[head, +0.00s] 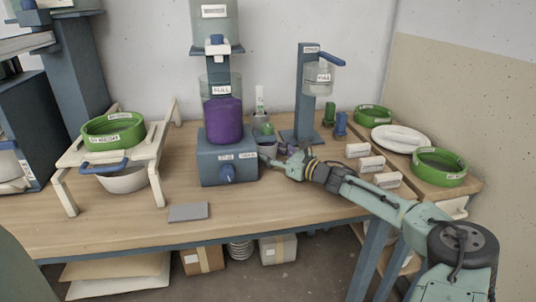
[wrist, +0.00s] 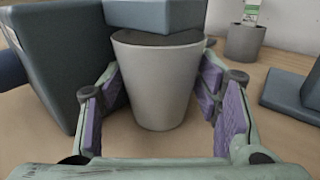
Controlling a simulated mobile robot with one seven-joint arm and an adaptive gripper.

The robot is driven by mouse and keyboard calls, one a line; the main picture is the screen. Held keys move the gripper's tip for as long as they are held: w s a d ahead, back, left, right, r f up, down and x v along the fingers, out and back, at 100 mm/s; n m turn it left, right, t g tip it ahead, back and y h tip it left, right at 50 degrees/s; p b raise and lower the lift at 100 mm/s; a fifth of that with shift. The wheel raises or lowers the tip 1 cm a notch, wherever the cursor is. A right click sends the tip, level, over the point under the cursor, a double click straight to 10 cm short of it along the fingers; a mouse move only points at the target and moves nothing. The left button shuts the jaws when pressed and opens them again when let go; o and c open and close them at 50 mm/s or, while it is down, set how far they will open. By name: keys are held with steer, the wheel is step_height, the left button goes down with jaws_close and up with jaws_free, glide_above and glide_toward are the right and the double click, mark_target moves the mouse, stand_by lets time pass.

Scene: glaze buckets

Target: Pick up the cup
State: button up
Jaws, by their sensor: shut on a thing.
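A plain light-grey cup (wrist: 157,85) stands upright between the two purple-padded fingers of my gripper (wrist: 163,105). The fingers are shut on its sides. A dark surface shows inside its rim, partly covered by a blue-grey block (wrist: 155,14) above it; I cannot tell whether they touch. In the head view the cup (head: 268,149) is small, at the right side of the blue dispenser base (head: 228,165), with my gripper (head: 277,160) beside it. The cup's base appears at or close to the wooden table; any gap is unclear.
The dispenser holds a purple-filled container (head: 222,119). A blue stand (head: 305,95) with a clear vessel is behind to the right. Small white label cards (head: 371,164) stand near my arm. A white rack (head: 75,160) is at left. The front middle table is mostly clear, except a grey plate (head: 188,212).

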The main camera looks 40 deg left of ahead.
steer(key=shift+b, duration=0.4)
steer(key=shift+d+r, duration=0.1)
steer(key=shift+d, duration=0.15)
steer(key=s+d+b, duration=0.1)
steer(key=d+b, duration=1)
steer(key=d, duration=3.3)
steer(key=shift+d, duration=0.15)
